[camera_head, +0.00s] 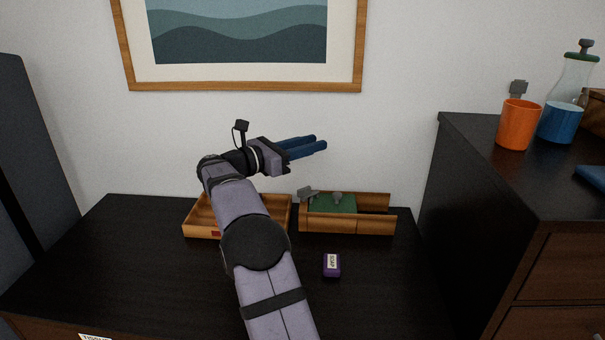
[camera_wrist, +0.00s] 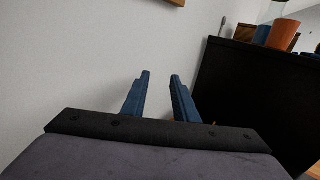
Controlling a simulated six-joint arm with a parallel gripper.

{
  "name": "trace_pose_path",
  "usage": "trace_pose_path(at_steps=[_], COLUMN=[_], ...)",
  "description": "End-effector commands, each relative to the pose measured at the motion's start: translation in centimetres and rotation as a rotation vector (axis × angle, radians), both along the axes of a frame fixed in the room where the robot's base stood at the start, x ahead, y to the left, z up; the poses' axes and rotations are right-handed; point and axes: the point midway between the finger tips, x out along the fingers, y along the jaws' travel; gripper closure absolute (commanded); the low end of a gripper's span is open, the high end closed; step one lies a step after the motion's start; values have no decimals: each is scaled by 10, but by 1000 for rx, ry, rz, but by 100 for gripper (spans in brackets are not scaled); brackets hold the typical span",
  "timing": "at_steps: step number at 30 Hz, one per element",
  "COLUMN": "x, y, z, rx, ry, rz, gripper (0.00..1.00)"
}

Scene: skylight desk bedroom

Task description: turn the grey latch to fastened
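A grey latch (camera_head: 307,193) appears to be the small grey piece at the left end of the wooden box (camera_head: 340,226) on the dark desk. Its exact setting is too small to tell. The box has a green panel (camera_head: 350,207) with a grey knob (camera_head: 337,197) on it. My gripper (camera_head: 317,143) is in the air above the box, apart from it, with its blue fingers pointing right. In the wrist view my gripper (camera_wrist: 160,78) shows a gap between the fingers with nothing held. The latch is not visible in the wrist view.
An open wooden tray (camera_head: 203,232) stands left of the box, partly behind my arm. A purple soap box (camera_head: 331,266) lies in front. A dark dresser (camera_head: 480,200) at the right bears an orange cup (camera_head: 518,125) and a flask (camera_head: 562,115). The desk's right front (camera_head: 385,290) is clear.

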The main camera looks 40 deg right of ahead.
Motion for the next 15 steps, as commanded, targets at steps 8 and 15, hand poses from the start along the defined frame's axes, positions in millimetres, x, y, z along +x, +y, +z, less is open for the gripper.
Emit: trace_pose_path(at_steps=[8,15], x=[38,51], y=[40,81], z=[51,25], rx=[23,145], ry=[76,193], rz=[83,123], gripper=[73,73])
